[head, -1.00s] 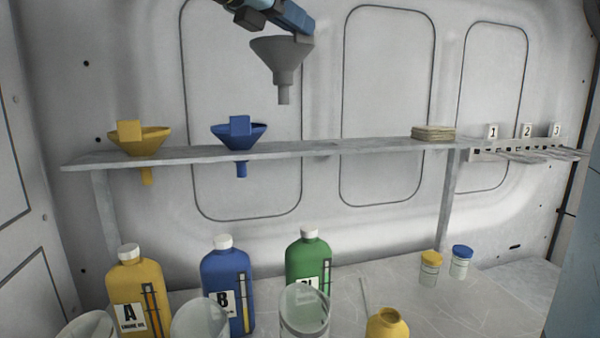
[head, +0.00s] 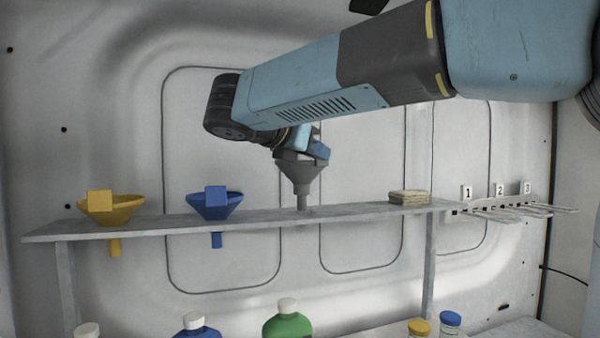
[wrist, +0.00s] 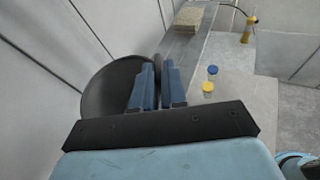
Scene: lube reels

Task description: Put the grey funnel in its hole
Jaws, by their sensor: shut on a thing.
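The grey funnel (head: 302,176) is held upright in my gripper (head: 312,150), its spout pointing down. The spout's lower end reaches about the height of the grey shelf (head: 350,212), to the right of the blue funnel. I cannot tell whether the spout is over the shelf, touching it or entering a hole; the grey funnel's hole is not visible. In the wrist view the blue fingers of my gripper (wrist: 158,82) are shut on the funnel's rim, and its dark bowl (wrist: 100,92) is to the left.
A yellow funnel (head: 112,210) and a blue funnel (head: 217,207) sit in the shelf, spouts showing below. A tan stack (head: 409,197) lies to the right, before a numbered rack (head: 510,208). Bottles, including a green one (head: 287,326), and small jars (head: 450,322) stand below.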

